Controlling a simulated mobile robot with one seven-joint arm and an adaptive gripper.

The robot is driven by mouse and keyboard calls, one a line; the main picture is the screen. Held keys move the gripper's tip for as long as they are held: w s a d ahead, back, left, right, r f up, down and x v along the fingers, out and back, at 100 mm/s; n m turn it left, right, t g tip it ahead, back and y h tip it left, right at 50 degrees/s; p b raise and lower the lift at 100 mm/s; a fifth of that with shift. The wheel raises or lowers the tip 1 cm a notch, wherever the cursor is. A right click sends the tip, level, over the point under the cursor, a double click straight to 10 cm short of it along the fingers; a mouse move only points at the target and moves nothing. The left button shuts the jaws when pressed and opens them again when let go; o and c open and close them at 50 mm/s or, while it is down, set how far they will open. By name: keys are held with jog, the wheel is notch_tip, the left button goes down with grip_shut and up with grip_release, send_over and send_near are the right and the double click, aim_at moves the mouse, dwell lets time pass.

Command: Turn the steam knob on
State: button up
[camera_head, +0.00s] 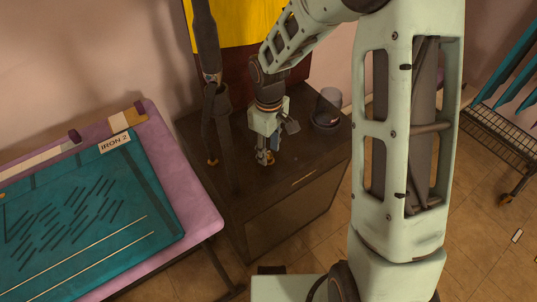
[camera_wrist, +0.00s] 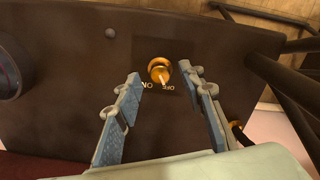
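A brass steam knob (camera_wrist: 160,68) stands on the dark top of a cabinet, with ON and OFF lettered beside it, upside down in the wrist view. Its pointer is turned toward OFF. My gripper (camera_wrist: 160,76) is open, with one blue-grey finger on each side of the knob and a gap to both. In the head view my gripper (camera_head: 265,153) points down over the cabinet top (camera_head: 297,181). The knob is hard to make out there between the fingers.
A dark glass-like cup (camera_head: 327,108) stands right of my gripper on the cabinet. A dark upright post (camera_head: 222,130) is close on the left. An ironing table (camera_head: 190,190) with a teal cloth is at left, and a wire rack (camera_head: 500,135) at right.

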jog(key=shift+f, duration=0.75)
grip_shut()
jog(key=shift+m, duration=0.3)
jog(key=m, duration=0.5)
jog(key=shift+m, duration=0.3)
jog(key=m, duration=0.5)
jog(key=shift+m, duration=0.3)
